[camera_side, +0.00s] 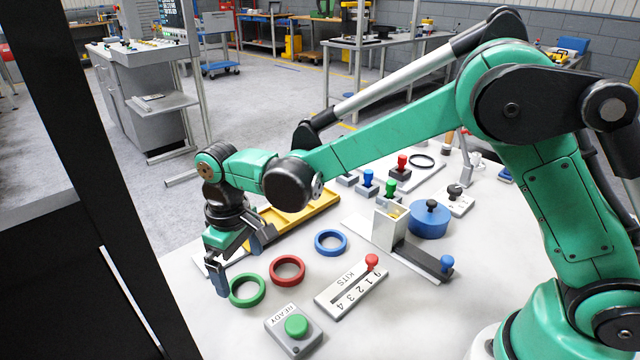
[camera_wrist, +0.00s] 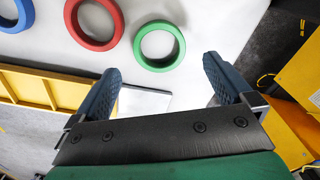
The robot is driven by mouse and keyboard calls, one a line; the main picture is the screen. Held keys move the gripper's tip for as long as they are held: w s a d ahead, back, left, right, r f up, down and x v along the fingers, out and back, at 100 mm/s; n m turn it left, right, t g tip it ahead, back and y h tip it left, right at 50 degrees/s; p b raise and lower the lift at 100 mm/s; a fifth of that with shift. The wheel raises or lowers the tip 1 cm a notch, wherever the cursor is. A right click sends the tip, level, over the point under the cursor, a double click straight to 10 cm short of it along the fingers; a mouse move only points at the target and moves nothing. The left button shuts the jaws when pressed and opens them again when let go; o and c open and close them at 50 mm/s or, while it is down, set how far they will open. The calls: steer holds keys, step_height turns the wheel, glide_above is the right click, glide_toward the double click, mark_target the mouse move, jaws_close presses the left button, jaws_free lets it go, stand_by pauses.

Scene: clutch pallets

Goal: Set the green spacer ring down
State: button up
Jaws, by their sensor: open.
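The green spacer ring (camera_side: 262,292) lies flat on the pale table, at the front left of a row with the red ring (camera_side: 272,272) and the blue ring (camera_side: 317,243). My gripper (camera_side: 240,267) is open, with its two dark blue fingers apart beside the green ring. In the wrist view the green ring (camera_wrist: 179,46) lies beyond the fingertips of my gripper (camera_wrist: 160,78), apart from both. Nothing is held between the fingers. The exact height of the fingertips above the table cannot be told.
A yellow tray (camera_side: 325,203) lies behind my gripper. A KITS counter strip (camera_side: 345,293) with a red knob and a grey box with a green button (camera_side: 296,325) stand to the right. A blue round container (camera_side: 430,222) stands farther right. Bare table surrounds the rings.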

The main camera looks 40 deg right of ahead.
steer(key=shift+f, duration=2.25)
steer(key=c, duration=1.2)
steer(key=shift+r, duration=0.1)
step_height(320, 180, up, 19)
steer(key=s+d+f+m, duration=0.1)
steer(key=s+d+m, duration=0.1)
steer(key=d, duration=0.6)
steer(key=s+d+m, duration=0.1)
steer(key=d+m, duration=0.2)
steer(key=d, duration=0.4)
steer(key=r+n, duration=0.2)
steer(key=n, duration=0.3)
glide_above(247, 293)
steer(key=shift+f, duration=0.1)
